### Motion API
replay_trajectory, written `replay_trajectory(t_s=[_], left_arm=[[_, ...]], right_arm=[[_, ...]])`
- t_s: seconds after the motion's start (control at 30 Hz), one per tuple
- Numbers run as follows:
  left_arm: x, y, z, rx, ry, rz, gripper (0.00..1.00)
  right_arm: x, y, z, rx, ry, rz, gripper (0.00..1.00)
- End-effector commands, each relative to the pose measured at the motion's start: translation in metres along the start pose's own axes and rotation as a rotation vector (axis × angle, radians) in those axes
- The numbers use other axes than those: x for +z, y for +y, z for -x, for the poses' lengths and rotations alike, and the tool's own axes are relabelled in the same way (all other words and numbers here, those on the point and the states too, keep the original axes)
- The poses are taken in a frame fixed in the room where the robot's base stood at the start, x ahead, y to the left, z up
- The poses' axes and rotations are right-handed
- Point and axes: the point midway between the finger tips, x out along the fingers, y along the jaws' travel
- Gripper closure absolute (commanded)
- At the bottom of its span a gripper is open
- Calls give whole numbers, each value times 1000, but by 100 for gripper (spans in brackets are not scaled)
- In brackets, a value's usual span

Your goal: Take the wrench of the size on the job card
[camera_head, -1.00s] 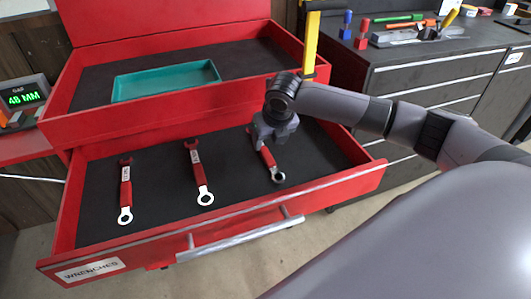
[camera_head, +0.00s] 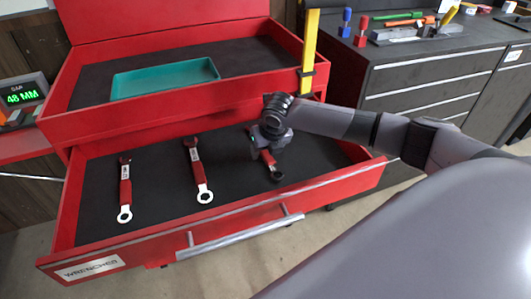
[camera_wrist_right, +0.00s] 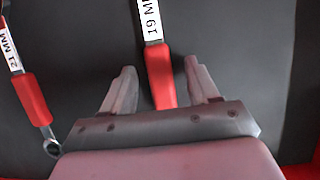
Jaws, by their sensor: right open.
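Three red-handled wrenches lie in the open drawer (camera_head: 240,205): a left one (camera_head: 125,190), a middle one (camera_head: 198,172) and a right one (camera_head: 277,176). In the right wrist view, the right wrench's label (camera_wrist_right: 151,20) reads 19 MM, and the neighbouring wrench (camera_wrist_right: 32,98) is labelled 21 MM. The left wrench's label is too small to read. My right gripper (camera_head: 262,150) is low over the right wrench and partly hides it. In the wrist view, its open fingers (camera_wrist_right: 160,85) lie either side of the red handle, apart from it. My left gripper is out of view. I see no job card.
The drawer front (camera_head: 200,236) has a long handle and a WRENCHES label. A teal tray (camera_head: 165,80) sits in the upper compartment. A yellow upright bar (camera_head: 309,45) stands close to my right arm. A display (camera_head: 22,93) at left reads 48 MM.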

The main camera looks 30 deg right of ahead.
Motion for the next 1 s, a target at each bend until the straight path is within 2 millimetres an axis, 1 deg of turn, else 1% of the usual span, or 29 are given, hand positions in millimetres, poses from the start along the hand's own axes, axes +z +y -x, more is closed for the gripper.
replay_trajectory(t_s=[0.03,0.07,0.1,0.17,0.2,0.23,0.6,0.77,0.83,1.0], left_arm=[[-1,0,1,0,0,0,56],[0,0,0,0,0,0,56],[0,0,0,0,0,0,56],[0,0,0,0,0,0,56],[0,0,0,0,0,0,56],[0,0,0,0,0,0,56],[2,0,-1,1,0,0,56],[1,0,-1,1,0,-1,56],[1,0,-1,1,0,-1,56],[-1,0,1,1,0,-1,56]], right_arm=[[0,0,0,0,1,0,40],[0,0,0,0,1,0,50],[0,0,0,0,0,0,63],[0,0,0,0,0,0,83],[0,0,0,0,0,0,96],[0,0,0,0,0,0,100],[1,0,0,1,-2,0,100],[-2,0,8,2,-2,0,100],[-4,0,13,1,-2,0,100],[16,0,54,3,-8,-2,100]])
